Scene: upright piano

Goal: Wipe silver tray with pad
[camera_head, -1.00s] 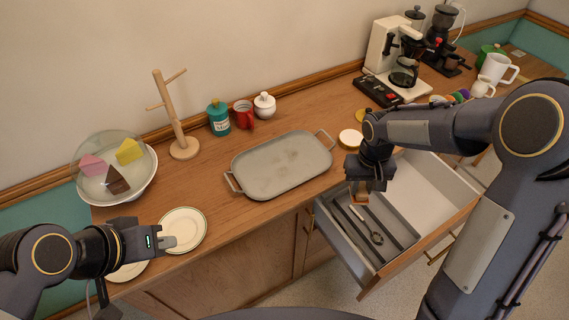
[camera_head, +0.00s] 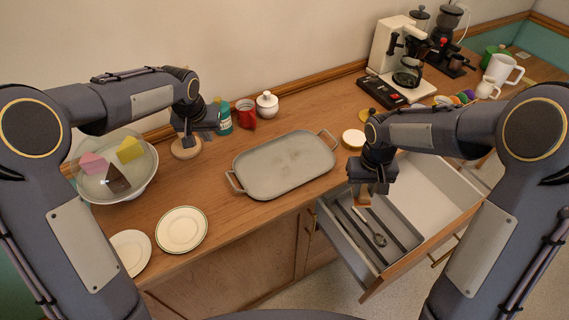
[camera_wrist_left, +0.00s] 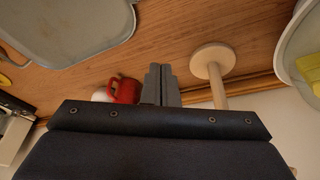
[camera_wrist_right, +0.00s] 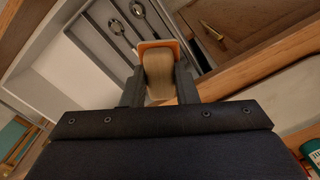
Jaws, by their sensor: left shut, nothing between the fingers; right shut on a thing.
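The silver tray (camera_head: 268,170) lies flat on the wooden counter, with faint brownish smudges on its surface. Part of it also shows at the upper left of the left wrist view (camera_wrist_left: 65,28). My right gripper (camera_head: 362,190) is shut on the pad (camera_wrist_right: 159,75), a tan block with an orange edge, and holds it over the open drawer, right of the tray. My left gripper (camera_wrist_left: 161,82) is shut and empty. It hangs over the back of the counter by the wooden mug stand, left of the tray; in the head view my wrist hides most of the stand.
The open drawer (camera_head: 425,190) holds a grey organizer with spoons (camera_wrist_right: 117,27). A teal jar (camera_head: 224,122), red mug (camera_head: 246,114) and white pot (camera_head: 267,104) stand behind the tray. Plates (camera_head: 181,230) lie front left, below a covered bowl (camera_head: 142,186). A coffee maker (camera_head: 400,62) stands back right.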

